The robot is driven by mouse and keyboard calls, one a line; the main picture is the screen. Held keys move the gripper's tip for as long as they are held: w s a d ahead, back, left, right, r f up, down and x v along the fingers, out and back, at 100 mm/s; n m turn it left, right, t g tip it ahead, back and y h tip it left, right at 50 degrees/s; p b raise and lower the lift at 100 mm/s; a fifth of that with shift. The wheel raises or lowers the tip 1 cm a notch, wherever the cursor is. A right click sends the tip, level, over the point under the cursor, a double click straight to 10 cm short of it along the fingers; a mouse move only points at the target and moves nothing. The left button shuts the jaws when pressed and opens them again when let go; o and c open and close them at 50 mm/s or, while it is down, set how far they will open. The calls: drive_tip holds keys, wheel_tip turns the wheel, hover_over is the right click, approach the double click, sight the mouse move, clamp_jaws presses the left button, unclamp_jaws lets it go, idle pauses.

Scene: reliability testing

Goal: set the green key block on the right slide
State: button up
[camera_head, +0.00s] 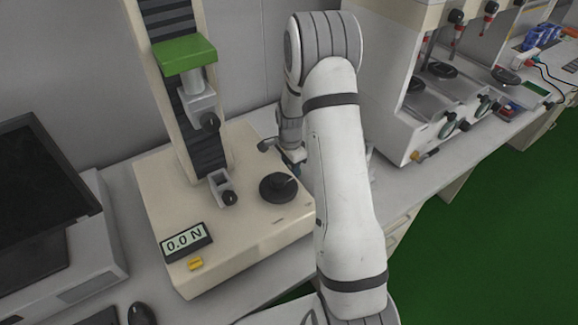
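My gripper (291,160) is mostly hidden behind my own white arm, beside the black round knob of the cream test stand. I cannot tell whether it is open, shut or holding anything. I cannot make out a separate green key block with certainty; part of the view is covered by my arm. The white testing machine (392,112) at the right has several stations with black discs and dark knobs at the front. I cannot tell which part of it is the right slide.
The cream test stand (250,225) has a green bracket (183,55) on its column and a 0.0 N display (186,243). A monitor (40,190) stands at the left with a mouse (140,314) near it. A small red and blue item (508,108) lies on the right bench.

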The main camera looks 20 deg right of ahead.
drive_tip(key=o, duration=0.5)
drive_tip(key=shift+f, duration=0.15)
drive_tip(key=o, duration=0.5)
